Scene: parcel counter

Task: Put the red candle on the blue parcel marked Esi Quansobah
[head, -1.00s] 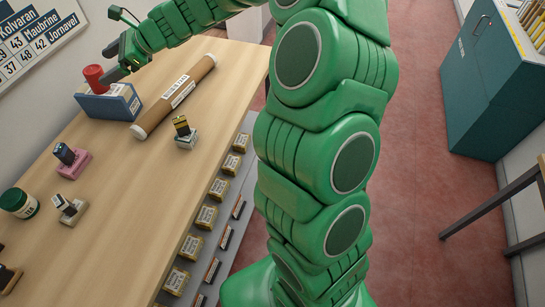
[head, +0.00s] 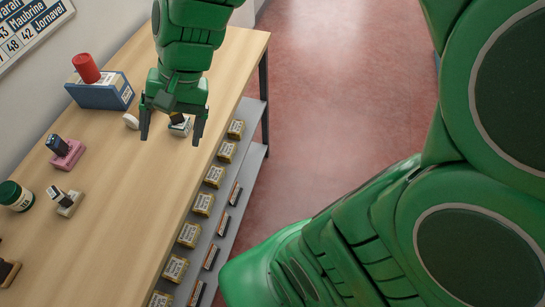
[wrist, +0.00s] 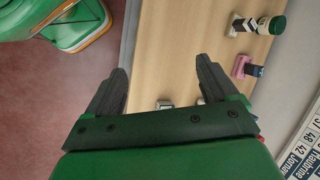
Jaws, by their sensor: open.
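The red candle (head: 86,67) rests on top of the blue parcel (head: 98,96) at the back left of the counter in the head view. It looks apart from my gripper. The parcel's white label faces right, but its name is too small to read. My gripper (head: 171,139) is open and empty, pointing down over the counter to the right of and nearer than the parcel. In the wrist view its two fingers (wrist: 162,66) are spread with nothing between them. The candle and the parcel do not show clearly in that view.
A pink-based stamp (head: 67,153), a small stamp (head: 64,201) and a green jar (head: 15,196) stand along the left. Another stamp (head: 179,126) is just behind my fingers. A shelf (head: 228,190) holds several small boxes.

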